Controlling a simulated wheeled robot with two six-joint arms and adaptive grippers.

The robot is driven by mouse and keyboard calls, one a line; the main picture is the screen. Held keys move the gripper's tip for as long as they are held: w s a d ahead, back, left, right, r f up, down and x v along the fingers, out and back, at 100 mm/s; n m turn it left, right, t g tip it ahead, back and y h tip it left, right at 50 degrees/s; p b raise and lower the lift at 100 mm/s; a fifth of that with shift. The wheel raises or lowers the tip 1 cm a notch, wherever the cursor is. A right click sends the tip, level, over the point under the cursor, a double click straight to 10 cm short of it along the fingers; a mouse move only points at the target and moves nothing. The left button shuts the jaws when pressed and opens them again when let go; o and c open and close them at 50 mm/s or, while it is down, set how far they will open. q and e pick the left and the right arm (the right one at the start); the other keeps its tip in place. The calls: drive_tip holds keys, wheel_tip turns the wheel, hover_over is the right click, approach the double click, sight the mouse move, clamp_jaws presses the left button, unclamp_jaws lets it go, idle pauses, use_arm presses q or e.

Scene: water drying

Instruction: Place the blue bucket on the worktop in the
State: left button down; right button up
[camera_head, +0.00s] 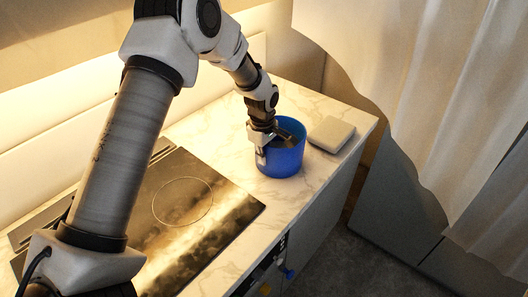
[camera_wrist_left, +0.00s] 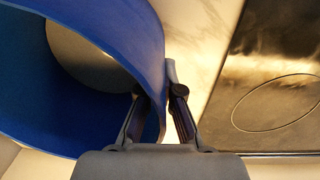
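The blue bucket (camera_head: 279,163) is upright at the far end of the marble worktop (camera_head: 310,190), to the right of the dark hob. It looks to be resting on the worktop. My left gripper (camera_head: 268,146) comes from above and straddles the bucket's near-left rim. In the left wrist view, the bucket wall (camera_wrist_left: 138,35) runs between the fingers (camera_wrist_left: 158,98), one inside and one outside. The fingers lean inward, pinching the wall. A pale grey patch shows inside the bucket; I cannot tell what it is. My right gripper is not in view.
A pale square block (camera_head: 331,133) lies just right of the bucket. The hob (camera_head: 185,215) fills the near left of the worktop, and a wall runs behind. The worktop's front edge drops to dark floor. White curtains (camera_head: 440,70) hang at the right.

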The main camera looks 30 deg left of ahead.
use_arm(q)
drive_tip(key=c, duration=1.3)
unclamp_jaws()
drive_tip(key=shift+f, duration=0.1)
drive_tip(key=r+b, duration=0.1)
drive_tip(key=r, duration=0.3)
drive_tip(key=r+b, duration=0.1)
drive_tip(key=r, duration=0.3)
drive_tip(key=r+b, duration=0.1)
drive_tip(key=r, duration=0.3)
drive_tip(key=shift+s+r, duration=0.15)
drive_tip(key=shift+s, duration=0.1)
